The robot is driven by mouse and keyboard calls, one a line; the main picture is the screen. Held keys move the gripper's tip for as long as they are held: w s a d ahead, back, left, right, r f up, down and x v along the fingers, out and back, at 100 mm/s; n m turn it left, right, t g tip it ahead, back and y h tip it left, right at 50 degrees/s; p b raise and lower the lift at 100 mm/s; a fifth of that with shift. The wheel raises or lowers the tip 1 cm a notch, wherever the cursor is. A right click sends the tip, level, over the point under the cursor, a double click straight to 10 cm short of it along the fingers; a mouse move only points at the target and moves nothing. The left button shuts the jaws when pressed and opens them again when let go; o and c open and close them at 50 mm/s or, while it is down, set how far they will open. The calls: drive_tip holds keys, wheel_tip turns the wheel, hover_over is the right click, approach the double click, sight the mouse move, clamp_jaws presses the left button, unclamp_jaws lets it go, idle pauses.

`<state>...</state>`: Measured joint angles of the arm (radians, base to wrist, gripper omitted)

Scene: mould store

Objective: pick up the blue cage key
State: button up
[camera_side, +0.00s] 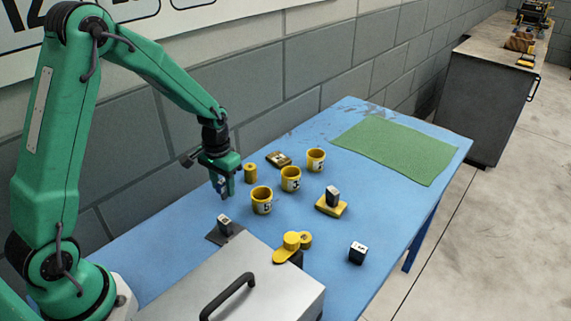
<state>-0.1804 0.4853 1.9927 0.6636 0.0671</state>
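My gripper (222,184) points down above the left part of the blue table, left of the yellow cups. A small dark-blue piece with a pale patch, which looks like the blue cage key (222,187), shows between the fingertips. The fingers look closed on it, and it appears to hang clear of the tabletop. Its shape is too small to make out, and the fingers hide part of it. I see no other clearly blue key on the table.
Several yellow numbered cups (291,179) stand right of my gripper. Dark blocks with pale tops stand on a dark pad (215,237), a yellow base (331,208) and the bare table (357,253). A grey case (250,285) with a handle fills the front. A green mat (395,150) lies clear at the far end.

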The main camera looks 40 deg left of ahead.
sight(222, 181)
drive_tip(key=shift+c, duration=0.4)
clamp_jaws()
drive_tip(key=shift+r, duration=0.1)
drive_tip(key=shift+r, duration=0.4)
wheel_tip(222, 181, up, 3)
drive_tip(key=shift+r, duration=0.15)
drive_tip(key=s+d+r, duration=0.4)
drive_tip(key=d+r, duration=0.2)
drive_tip(key=d, duration=0.5)
drive_tip(key=shift+r, duration=0.35)
